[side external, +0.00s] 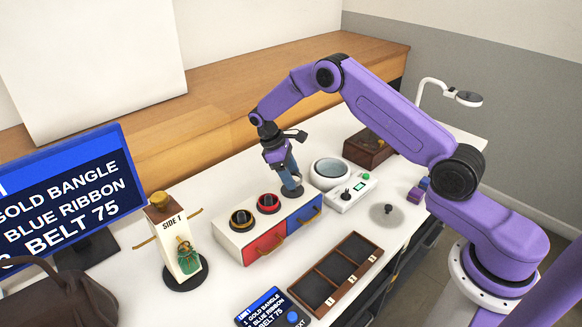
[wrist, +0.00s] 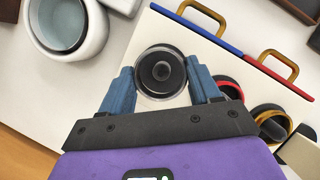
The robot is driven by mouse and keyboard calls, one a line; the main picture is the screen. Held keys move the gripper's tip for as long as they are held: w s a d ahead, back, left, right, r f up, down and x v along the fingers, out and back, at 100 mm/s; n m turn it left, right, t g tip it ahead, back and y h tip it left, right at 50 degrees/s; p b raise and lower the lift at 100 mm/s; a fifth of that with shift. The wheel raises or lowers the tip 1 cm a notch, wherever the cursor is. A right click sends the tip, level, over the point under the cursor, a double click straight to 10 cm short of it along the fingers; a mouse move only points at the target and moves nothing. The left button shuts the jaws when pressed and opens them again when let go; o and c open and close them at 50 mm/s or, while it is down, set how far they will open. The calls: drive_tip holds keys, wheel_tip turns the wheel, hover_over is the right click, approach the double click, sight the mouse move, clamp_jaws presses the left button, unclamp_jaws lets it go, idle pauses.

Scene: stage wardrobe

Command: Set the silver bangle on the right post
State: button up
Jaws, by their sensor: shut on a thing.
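My gripper (side external: 289,180) points down at the right end of a small white cabinet (side external: 262,232) in the side view. In the wrist view its two blue fingers (wrist: 161,84) are shut on the silver bangle (wrist: 139,82), one on each side. The bangle shows as a pale ring around the dark round top of the right post (wrist: 161,71). In the side view the bangle (side external: 292,192) shows low at the fingertips, partly hidden. I cannot tell whether it rests fully on its base. A red ring (side external: 268,200) is on the middle post and a gold ring (side external: 240,216) on the left.
The cabinet has a red drawer (side external: 265,244) and a blue drawer (side external: 303,222). A round white-rimmed dish (side external: 330,172) and a white device (side external: 352,190) stand close to the right. A dark compartment tray (side external: 335,272) lies in front; a labelled stand (side external: 178,240) is left.

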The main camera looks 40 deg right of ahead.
drive_tip(key=shift+f, duration=0.95)
drive_tip(key=shift+f, duration=0.4)
idle(0.9)
drive_tip(key=o, duration=0.9)
drive_tip(key=shift+c, duration=0.2)
drive_tip(key=v, duration=1.1)
